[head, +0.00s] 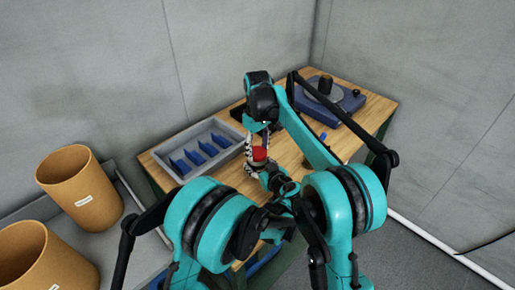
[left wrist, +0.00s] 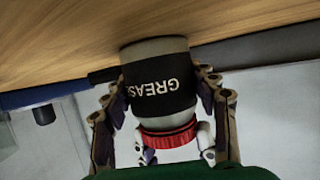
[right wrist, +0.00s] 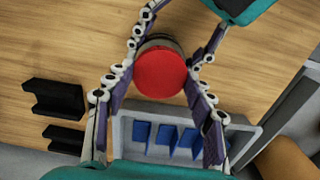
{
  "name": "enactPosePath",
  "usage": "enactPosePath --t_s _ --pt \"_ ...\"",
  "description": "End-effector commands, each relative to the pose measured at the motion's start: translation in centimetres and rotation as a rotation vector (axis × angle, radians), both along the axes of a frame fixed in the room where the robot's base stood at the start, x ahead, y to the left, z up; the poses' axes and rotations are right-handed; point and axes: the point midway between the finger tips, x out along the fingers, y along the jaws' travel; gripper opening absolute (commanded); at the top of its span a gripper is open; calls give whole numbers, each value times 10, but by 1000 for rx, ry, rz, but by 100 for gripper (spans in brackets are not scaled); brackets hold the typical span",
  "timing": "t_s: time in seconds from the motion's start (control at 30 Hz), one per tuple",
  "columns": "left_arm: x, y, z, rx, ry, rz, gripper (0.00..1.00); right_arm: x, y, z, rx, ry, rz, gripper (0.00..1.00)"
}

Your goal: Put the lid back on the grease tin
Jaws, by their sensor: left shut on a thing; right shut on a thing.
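The grease tin (left wrist: 160,88), grey with a black GREASE label, appears upside down in the left wrist view, its base at the wooden table. My left gripper (left wrist: 158,74) is shut around its body, one finger on each side. The red ribbed lid (left wrist: 168,138) is at the tin's open end, close against it; whether it is fully seated I cannot tell. From above, the lid (right wrist: 160,72) lies between the fingers of my right gripper (right wrist: 161,76), which is shut on it. In the head view the lid (head: 259,154) shows small between both grippers; the tin is mostly hidden.
A grey tray (head: 222,128) with blue dividers is left of the tin on the wooden table (head: 373,117). A blue device (head: 345,104) stands at the back right. Dark brackets (right wrist: 52,98) lie near the tray. Two orange bins (head: 80,188) stand at left. Both arms crowd the middle.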

Motion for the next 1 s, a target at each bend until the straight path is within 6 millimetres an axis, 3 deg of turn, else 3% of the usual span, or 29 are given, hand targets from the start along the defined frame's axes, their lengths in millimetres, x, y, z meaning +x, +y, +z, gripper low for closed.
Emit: enactPosePath --t_s 0.17,0.2,0.27,0.3,0.67,0.77,1.0 --pt "0 0 0 0 0 0 0 0 0 -1 0 0 -9 19" --pt "0 0 0 0 0 0 0 0 0 -1 0 0 -9 59" --pt "0 0 0 0 0 0 0 0 0 -1 0 0 -9 75" --pt "0 0 0 0 0 0 0 0 0 -1 0 0 -9 78" --pt "0 0 0 0 0 0 0 0 0 4 0 0 -9 78" --pt "0 0 0 0 0 0 0 0 0 16 0 0 -9 78" --pt "0 0 0 0 0 0 0 0 0 66 0 0 -9 78"
